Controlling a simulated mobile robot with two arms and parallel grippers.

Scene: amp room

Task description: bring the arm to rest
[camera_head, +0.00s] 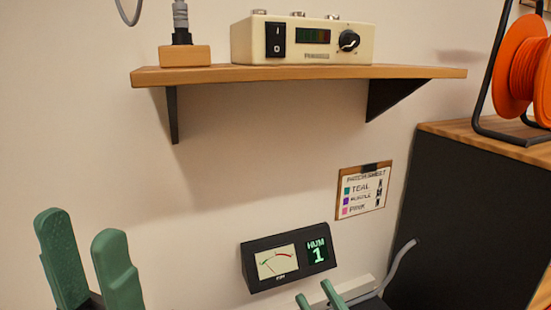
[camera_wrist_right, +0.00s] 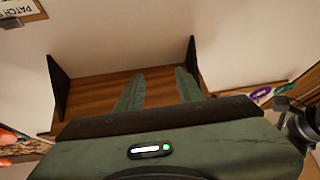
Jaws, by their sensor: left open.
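My left gripper (camera_head: 80,228) rises at the lower left of the head view, its two green fingers upright, spread and empty. My right gripper (camera_head: 314,290) shows only its green fingertips at the bottom edge, in front of the wall below the hum meter. In the right wrist view my right gripper (camera_wrist_right: 160,74) has its fingers apart with nothing between them. Behind them is the wooden underside of the shelf (camera_wrist_right: 90,95). Most of both arms is out of view.
The wall shelf (camera_head: 300,74) carries a cream amp unit (camera_head: 365,45) and a wooden block with a plug (camera_head: 185,55). Below are the hum meter (camera_head: 289,258), reading 1, and a patch sheet (camera_head: 363,192). A dark cabinet (camera_head: 460,220) with an orange reel (camera_head: 525,65) stands at right.

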